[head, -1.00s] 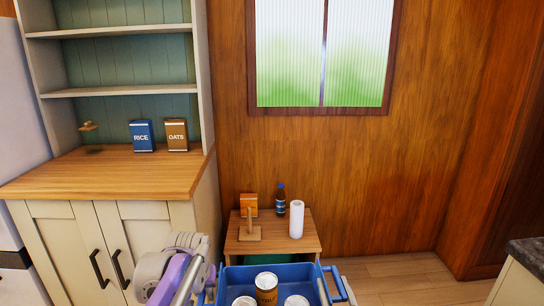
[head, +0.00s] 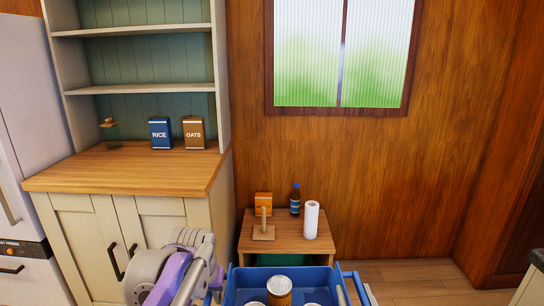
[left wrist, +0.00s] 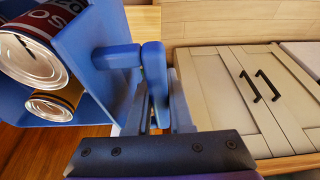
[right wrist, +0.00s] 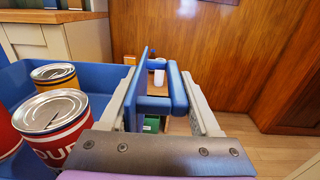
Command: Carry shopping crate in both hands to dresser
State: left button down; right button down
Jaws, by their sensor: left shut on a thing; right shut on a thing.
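The blue shopping crate (head: 285,269) is low in the head view, with cans inside, including an orange-brown one (head: 279,292) and a red soup can (right wrist: 52,125). My left gripper (left wrist: 156,100) is shut on the crate's handle in the left wrist view. My right gripper (right wrist: 165,98) is shut on the opposite handle in the right wrist view. The cream dresser (head: 130,174) with a wooden top stands ahead to the left. The crate's underside is hidden.
On the dresser top are a rice box (head: 160,133), an oats box (head: 194,133) and a small stand (head: 110,132). The dresser's front middle is clear.

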aim_at(153, 170)
jog(key=i+j, duration=0.1)
jog(key=j, duration=0.3)
jog(key=i+j, duration=0.15)
jog(key=j, duration=0.25)
jog(key=i+j, duration=0.1)
jog(key=j, duration=0.35)
jog(key=i+j, duration=0.1)
jog(key=j, duration=0.3)
jog(key=i+j, duration=0.15)
jog(key=j, duration=0.25)
jog(key=i+j, duration=0.1)
jog(key=j, duration=0.3)
jog(key=i+j, duration=0.1)
jog(key=j, duration=0.35)
jog(key=i, duration=0.15)
jog(key=z, duration=0.05)
